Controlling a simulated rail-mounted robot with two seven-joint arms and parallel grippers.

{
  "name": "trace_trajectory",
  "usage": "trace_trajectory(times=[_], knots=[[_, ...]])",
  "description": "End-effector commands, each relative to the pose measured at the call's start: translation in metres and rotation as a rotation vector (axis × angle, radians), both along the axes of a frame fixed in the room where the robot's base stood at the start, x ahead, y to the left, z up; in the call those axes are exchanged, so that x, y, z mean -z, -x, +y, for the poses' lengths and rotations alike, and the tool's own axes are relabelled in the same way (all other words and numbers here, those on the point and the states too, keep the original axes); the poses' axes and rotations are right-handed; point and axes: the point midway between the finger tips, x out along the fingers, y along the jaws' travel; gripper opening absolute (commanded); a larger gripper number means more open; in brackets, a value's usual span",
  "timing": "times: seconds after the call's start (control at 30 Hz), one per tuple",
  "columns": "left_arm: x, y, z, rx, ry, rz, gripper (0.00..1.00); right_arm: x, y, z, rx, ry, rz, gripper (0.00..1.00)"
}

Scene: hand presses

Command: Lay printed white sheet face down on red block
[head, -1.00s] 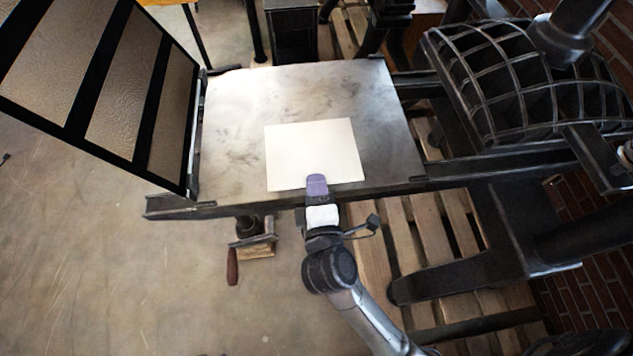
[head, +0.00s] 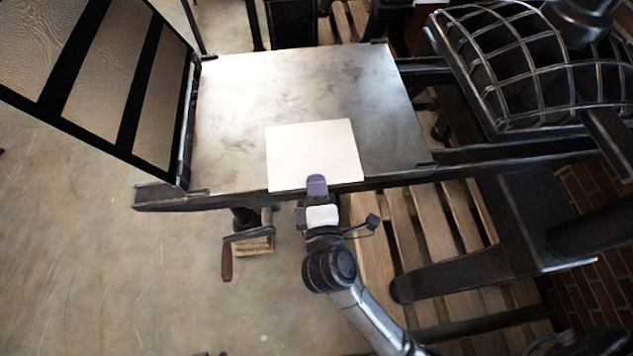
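The white sheet (head: 313,150) looks flat and blank on its upper side; its underside is hidden. It lies in front of the grey metal press bed (head: 235,110) in the picture, and I cannot tell whether it touches the bed. My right gripper (head: 317,187) comes from below with a purple fingertip over the sheet's near edge. It appears shut on the sheet, with the lower finger hidden. I see no red block in the head view. My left gripper is not in view.
A tilted frame with tan panels (head: 85,92) stands at the bed's left. A black ribbed press part (head: 540,65) is at the right. A crank with a brown handle (head: 227,262) hangs below the bed's front edge. Wooden pallet slats (head: 433,235) lie below right.

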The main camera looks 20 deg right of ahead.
Motion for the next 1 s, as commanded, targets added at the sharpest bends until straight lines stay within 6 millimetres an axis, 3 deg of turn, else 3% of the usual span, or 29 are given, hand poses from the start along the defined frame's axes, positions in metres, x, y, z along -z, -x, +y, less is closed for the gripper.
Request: trace_trajectory(times=[0.27,0.6,1.0], knots=[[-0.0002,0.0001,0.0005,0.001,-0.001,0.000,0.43,-0.0003,0.0000,0.0000,0.000,0.000,0.000,0.00],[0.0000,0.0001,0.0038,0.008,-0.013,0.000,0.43,-0.0002,0.0000,0.0000,0.000,0.000,0.000,0.32],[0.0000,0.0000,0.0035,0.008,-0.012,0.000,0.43,0.0004,0.0000,0.0000,0.000,-0.001,0.002,0.40]])
